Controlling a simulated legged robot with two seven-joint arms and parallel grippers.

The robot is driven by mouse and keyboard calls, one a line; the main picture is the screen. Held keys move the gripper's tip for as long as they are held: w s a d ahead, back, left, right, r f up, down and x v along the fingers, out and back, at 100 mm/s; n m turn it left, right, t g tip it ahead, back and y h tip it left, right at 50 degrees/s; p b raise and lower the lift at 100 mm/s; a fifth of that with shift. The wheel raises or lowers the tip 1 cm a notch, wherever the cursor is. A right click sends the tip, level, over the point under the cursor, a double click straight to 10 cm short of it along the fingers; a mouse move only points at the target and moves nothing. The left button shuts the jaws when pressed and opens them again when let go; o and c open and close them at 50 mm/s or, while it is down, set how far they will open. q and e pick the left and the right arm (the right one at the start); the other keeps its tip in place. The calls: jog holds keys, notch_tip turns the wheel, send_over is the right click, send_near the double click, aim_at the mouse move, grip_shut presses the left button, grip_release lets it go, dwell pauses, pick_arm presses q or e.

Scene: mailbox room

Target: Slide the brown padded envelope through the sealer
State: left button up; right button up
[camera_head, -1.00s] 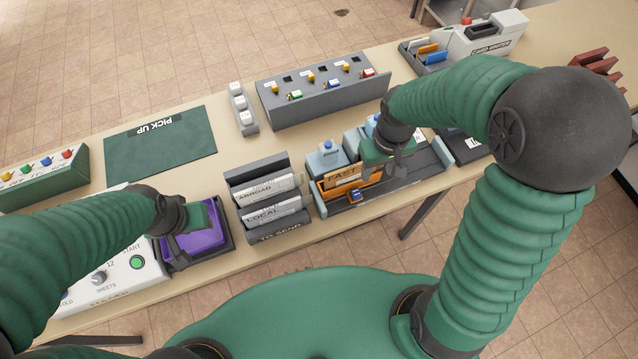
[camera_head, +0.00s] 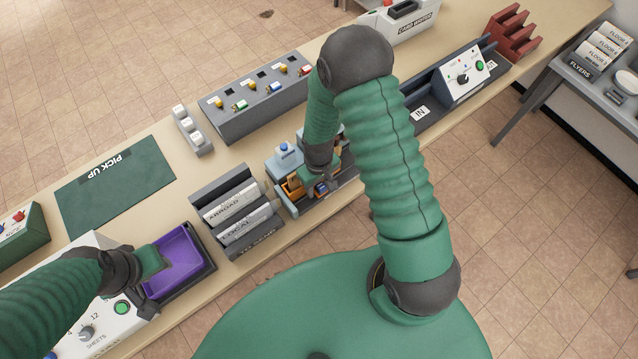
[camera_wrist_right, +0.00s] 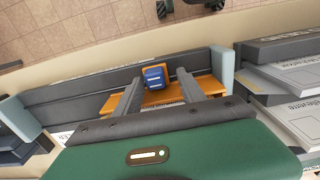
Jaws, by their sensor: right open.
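No thing in view is clearly a brown padded envelope. An orange-brown flat piece (camera_head: 292,186) sits in a grey tray between light blue holders. It also shows in the wrist view (camera_wrist_right: 116,104), with a small blue block (camera_wrist_right: 155,78) on it. My right gripper (camera_head: 318,182) is over this piece; in the wrist view its two open fingers (camera_wrist_right: 159,72) stand either side of the blue block. A white machine with a knob and green button (camera_head: 466,78) stands beside an "IN" label, possibly the sealer. My left gripper (camera_head: 158,258) is at the purple tray; its fingers are unclear.
The purple tray (camera_head: 178,258) adjoins a white machine marked SHEETS (camera_head: 88,312). The ABROAD and LOCAL letter rack (camera_head: 232,212) stands just left of the orange-brown piece. A grey key panel (camera_head: 262,105) is behind. The green PICK UP mat (camera_head: 112,188) is bare.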

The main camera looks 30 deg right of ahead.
jog(key=shift+f, duration=0.45)
jog(key=shift+d+f, duration=0.1)
jog(key=shift+d, duration=0.6)
jog(key=c, duration=0.5)
jog(key=shift+a, duration=0.15)
jog(key=c, duration=0.4)
jog(key=shift+a, duration=0.25)
grip_shut()
pick_arm(q)
jog(key=shift+d+r, duration=0.1)
jog(key=shift+d, duration=0.15)
jog(key=shift+d, duration=0.1)
pick_arm(e)
jog(key=shift+w+d, duration=0.15)
